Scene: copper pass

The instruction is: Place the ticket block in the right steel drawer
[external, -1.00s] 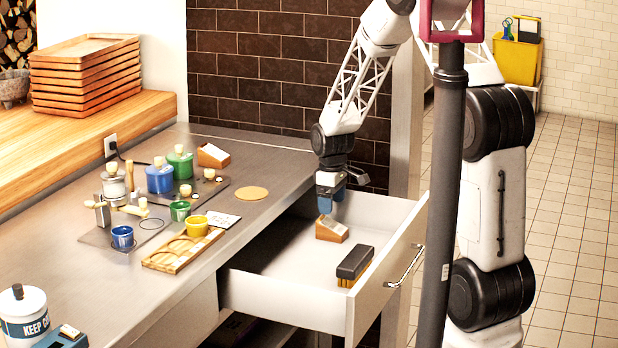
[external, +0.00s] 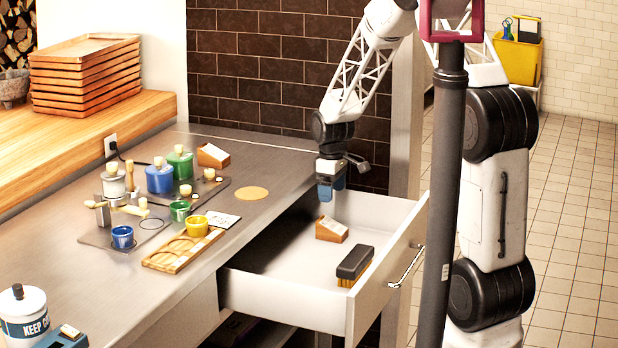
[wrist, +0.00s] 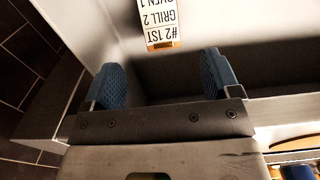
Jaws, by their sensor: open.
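A ticket block (external: 331,229), wooden with a white printed slanted face, rests on the floor of the open steel drawer (external: 290,262), toward its back. In the wrist view the ticket block (wrist: 161,24) shows its printed label at the top, just beyond the fingertips. My gripper (external: 326,194) is above the drawer and above the block, apart from it. In the wrist view the two blue fingers of my gripper (wrist: 162,75) are spread with nothing between them.
A dark-topped brush (external: 355,262) lies in the drawer nearer its front. A similar wooden block (external: 213,155) sits on the counter, with several pots (external: 160,178) and a wooden holed rack (external: 183,250). The drawer walls and counter edge stand close to my gripper.

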